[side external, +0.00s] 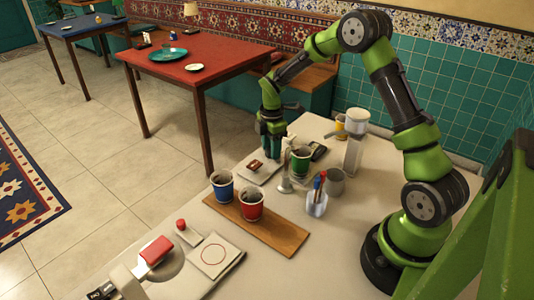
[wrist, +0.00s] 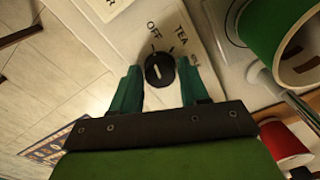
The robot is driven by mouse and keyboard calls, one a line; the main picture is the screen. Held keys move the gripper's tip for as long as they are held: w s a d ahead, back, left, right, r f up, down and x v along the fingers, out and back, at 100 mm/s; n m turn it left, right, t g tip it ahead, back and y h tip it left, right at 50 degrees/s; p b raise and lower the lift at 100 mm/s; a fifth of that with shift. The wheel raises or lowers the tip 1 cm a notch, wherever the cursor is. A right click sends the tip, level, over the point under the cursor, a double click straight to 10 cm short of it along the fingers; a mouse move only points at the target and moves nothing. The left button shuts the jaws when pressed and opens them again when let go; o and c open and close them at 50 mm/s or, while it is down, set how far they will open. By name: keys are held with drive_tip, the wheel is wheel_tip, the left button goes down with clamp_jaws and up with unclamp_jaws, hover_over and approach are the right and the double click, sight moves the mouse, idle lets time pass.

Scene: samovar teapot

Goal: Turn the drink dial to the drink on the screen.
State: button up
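The drink dial (wrist: 160,70) is a round black knob on a pale plate (wrist: 205,70) in the wrist view. The labels OFF and TEA are printed beyond it; another label at right is partly hidden. A pale mark shows on the knob, but I cannot tell which label it points to. My gripper (wrist: 160,85) is open, with one teal finger on each side of the knob; whether they touch it is unclear. In the side view my gripper (side external: 272,152) points down beside the green cup, and the dial is hidden. I cannot make out the drink screen.
A green cup (side external: 300,160) stands close right of my gripper. Blue (side external: 222,185) and red (side external: 250,205) cups stand on a wooden board (side external: 288,240). A pen holder (side external: 317,205), a grey mug (side external: 335,184) and a white-topped device (side external: 355,142) are further right.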

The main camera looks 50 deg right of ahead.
drive_tip(key=c, duration=0.6)
